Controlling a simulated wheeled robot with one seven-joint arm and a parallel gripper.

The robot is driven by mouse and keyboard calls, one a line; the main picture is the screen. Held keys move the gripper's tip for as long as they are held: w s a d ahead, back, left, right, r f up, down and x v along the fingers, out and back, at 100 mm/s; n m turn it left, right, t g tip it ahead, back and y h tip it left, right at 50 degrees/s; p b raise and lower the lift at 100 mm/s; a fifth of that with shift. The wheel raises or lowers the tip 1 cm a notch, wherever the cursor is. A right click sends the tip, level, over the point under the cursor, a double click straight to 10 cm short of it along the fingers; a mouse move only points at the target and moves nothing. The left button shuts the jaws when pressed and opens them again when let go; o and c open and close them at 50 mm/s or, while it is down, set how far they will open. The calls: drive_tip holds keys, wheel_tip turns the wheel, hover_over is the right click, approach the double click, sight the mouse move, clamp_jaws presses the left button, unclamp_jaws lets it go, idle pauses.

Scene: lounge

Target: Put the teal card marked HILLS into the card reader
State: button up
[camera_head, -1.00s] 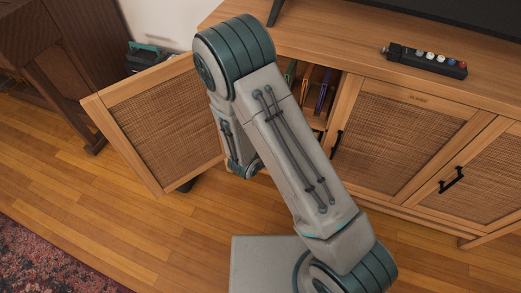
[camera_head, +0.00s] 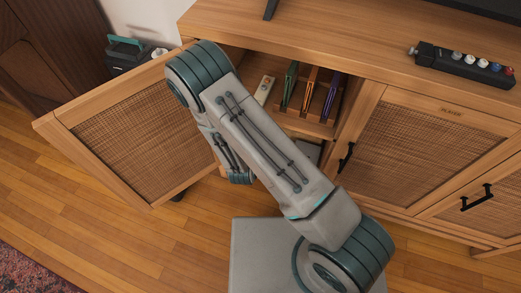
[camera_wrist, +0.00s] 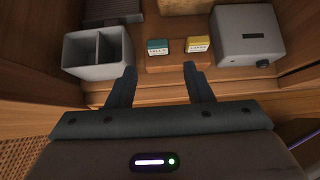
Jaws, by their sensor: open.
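The teal card (camera_wrist: 157,46), its label small but seeming to read HILLS, stands in a wooden holder (camera_wrist: 176,62) inside the cabinet in the wrist view. A yellow card (camera_wrist: 198,44) stands to its right in the same holder. In the head view my arm hides the gripper and the cards.
A grey two-compartment bin (camera_wrist: 98,53) stands left of the holder, near the left finger. The open cabinet door (camera_head: 145,140) is left of my arm.

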drive_tip(key=shift+b+x, duration=2.45)
drive_tip(key=shift+x, duration=1.95)
drive_tip(key=shift+a, duration=0.15)
drive_tip(key=c, duration=0.9)
drive_tip(key=shift+o, duration=0.2)
drive_tip(key=shift+r+p, duration=1.15)
drive_tip(key=shift+r, duration=0.55)
